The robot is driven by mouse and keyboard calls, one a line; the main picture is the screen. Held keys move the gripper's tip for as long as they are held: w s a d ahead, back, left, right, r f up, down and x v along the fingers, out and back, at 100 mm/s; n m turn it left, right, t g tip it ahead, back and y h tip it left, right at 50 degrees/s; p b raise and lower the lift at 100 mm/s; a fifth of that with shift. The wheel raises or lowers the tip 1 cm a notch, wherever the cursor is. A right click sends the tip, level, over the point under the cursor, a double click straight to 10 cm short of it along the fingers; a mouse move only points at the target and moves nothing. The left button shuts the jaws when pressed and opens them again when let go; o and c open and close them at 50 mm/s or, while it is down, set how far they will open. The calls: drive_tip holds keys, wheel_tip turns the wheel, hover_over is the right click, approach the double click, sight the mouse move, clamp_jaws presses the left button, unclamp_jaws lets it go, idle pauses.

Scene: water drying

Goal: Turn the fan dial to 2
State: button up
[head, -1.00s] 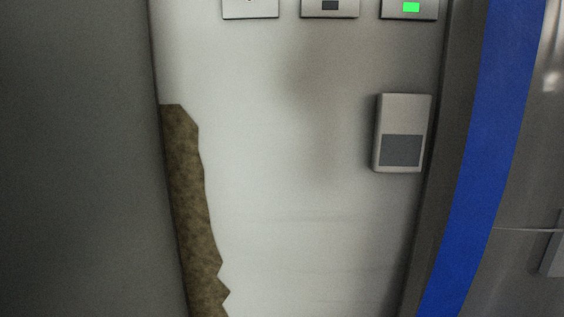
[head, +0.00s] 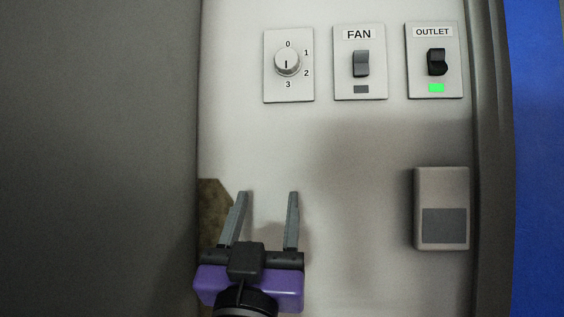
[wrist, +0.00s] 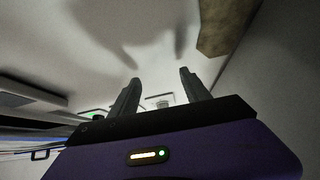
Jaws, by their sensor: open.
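The fan dial (head: 287,62) is a round grey knob on a light plate, marked 0 at top, 1 and 2 down the right side and 3 at bottom. Its short dark mark is upright; I cannot tell for sure which number it points to. Right of it is the FAN switch (head: 361,63) with a dark, unlit indicator. My gripper (head: 268,195) is open and empty, its two grey fingers pointing up, below the dial plate and apart from it. In the wrist view, my gripper (wrist: 158,76) shows both fingers spread, with a small pale plate partly visible between them.
An OUTLET switch (head: 437,62) with a lit green indicator is right of the FAN switch. A grey box (head: 441,208) sticks out from the wall at lower right. A brown patch (head: 213,205) is left of my gripper. The wall between gripper and dial is clear.

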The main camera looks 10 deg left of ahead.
sight(286, 61)
drive_tip(key=s+r+m+h+b, duration=0.15)
drive_tip(key=r+m+h, duration=0.25)
drive_tip(key=r, duration=0.4)
drive_tip(key=s+r+m+h+p, duration=0.1)
drive_tip(key=s+r+m+h, duration=0.25)
drive_tip(key=r, duration=0.35)
drive_tip(key=x, duration=0.4)
drive_tip(key=p+x, duration=0.1)
drive_tip(key=x, duration=0.3)
drive_tip(key=shift+w+d, duration=0.2)
drive_tip(key=shift+d, duration=0.05)
clamp_jaws()
